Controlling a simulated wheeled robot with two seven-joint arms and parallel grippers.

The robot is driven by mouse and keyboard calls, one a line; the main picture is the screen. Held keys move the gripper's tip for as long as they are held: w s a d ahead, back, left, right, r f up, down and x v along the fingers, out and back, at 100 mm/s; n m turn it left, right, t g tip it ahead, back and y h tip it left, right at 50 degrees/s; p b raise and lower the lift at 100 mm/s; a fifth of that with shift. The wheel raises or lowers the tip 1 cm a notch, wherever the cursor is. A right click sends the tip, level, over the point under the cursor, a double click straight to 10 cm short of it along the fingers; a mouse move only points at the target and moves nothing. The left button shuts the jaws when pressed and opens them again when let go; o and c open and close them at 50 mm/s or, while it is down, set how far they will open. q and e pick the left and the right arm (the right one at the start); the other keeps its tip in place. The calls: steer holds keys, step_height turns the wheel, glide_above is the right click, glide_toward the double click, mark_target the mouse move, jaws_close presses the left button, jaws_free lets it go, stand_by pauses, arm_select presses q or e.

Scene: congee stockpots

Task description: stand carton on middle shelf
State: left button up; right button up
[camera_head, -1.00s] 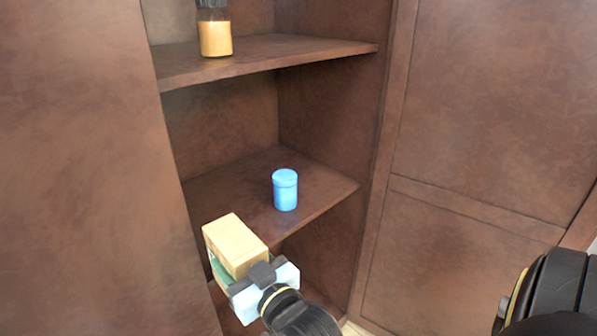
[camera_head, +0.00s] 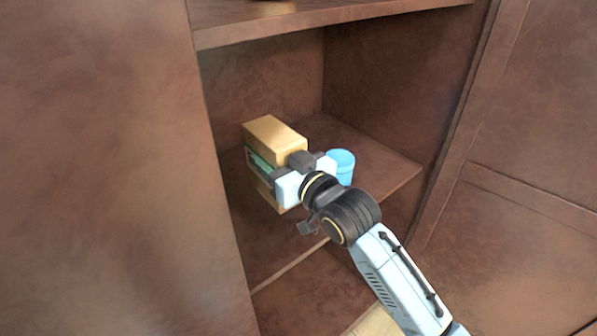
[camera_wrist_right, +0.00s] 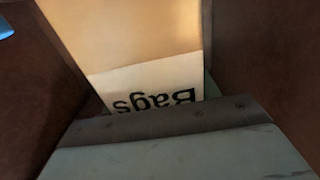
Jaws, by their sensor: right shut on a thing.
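Whether the carton's base touches the shelf is hidden by the gripper and arm. My left gripper is not in view.
A blue lidded jar (camera_head: 342,161) stands on the middle shelf just right of the gripper, partly hidden by it. The upper shelf (camera_head: 300,22) overhangs above. A cabinet wall (camera_head: 110,150) is close on the left. The shelf's right part is clear.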

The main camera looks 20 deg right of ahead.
steer(key=shift+y, duration=0.3)
steer(key=f, duration=0.1)
steer(key=w+f+b, duration=0.1)
steer(key=f, duration=0.3)
steer(key=shift+w+a+f, duration=0.15)
steer(key=shift+w+a, duration=0.1)
steer(key=shift+a, duration=0.15)
step_height(320, 180, down, 4)
steer(key=shift+r+b, duration=0.2)
steer(key=shift+b, duration=0.3)
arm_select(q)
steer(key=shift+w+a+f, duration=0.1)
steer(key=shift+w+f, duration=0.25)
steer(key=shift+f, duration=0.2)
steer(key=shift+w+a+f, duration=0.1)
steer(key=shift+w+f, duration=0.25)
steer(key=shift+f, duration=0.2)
arm_select(e)
steer(key=shift+f, duration=0.2)
steer(key=shift+f, duration=0.2)
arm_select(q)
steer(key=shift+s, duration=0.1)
arm_select(e)
steer(key=o, duration=1.2)
steer(key=shift+c, duration=0.2)
